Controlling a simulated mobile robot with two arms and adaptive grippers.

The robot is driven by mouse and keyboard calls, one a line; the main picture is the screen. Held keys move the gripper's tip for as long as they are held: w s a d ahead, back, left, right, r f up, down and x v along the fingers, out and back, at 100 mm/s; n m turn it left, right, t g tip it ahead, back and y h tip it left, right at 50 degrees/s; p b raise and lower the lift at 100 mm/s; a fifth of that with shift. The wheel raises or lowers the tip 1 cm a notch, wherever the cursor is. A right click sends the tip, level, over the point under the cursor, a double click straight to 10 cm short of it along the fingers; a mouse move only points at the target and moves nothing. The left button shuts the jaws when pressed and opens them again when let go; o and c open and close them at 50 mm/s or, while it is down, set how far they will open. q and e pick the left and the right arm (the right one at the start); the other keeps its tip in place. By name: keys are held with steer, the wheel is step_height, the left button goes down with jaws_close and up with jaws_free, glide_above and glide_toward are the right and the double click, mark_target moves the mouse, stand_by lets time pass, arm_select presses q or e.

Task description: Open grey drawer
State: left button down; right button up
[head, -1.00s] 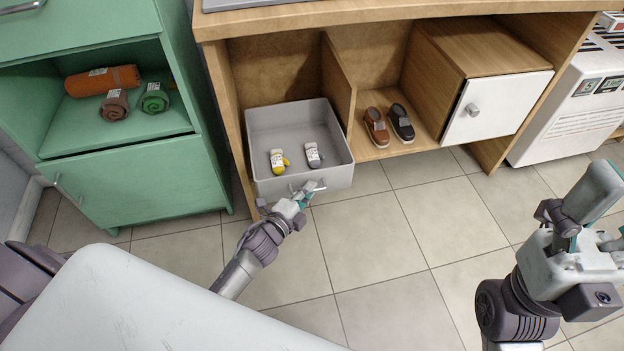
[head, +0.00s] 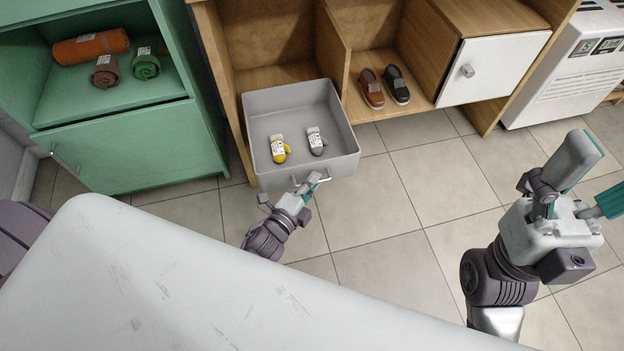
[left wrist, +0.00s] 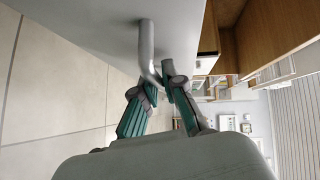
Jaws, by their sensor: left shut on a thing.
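The grey drawer (head: 335,165) is pulled far out of the wooden cabinet, with its inside showing. A yellow mitten (head: 279,150) and a grey mitten (head: 317,141) lie in it, both with white labels. My left gripper (head: 312,184) is at the middle of the drawer's front, shut on its metal handle. In the left wrist view the handle (left wrist: 146,40) runs down between the fingertips (left wrist: 158,85), close to the grey front panel (left wrist: 100,22). My right gripper (head: 590,180) is at the right of the head view, fingers apart, empty, away from the drawer.
The wooden cabinet (head: 270,75) has a compartment with brown and dark shoes (head: 383,88) and a closed white door (head: 492,70). A green cabinet (head: 135,150) with rolled towels stands left of the drawer. The tiled floor (head: 455,205) in front is clear.

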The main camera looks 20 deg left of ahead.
arm_select(q)
steer(key=c, duration=1.5)
jaws_free()
steer(key=v, duration=1.2)
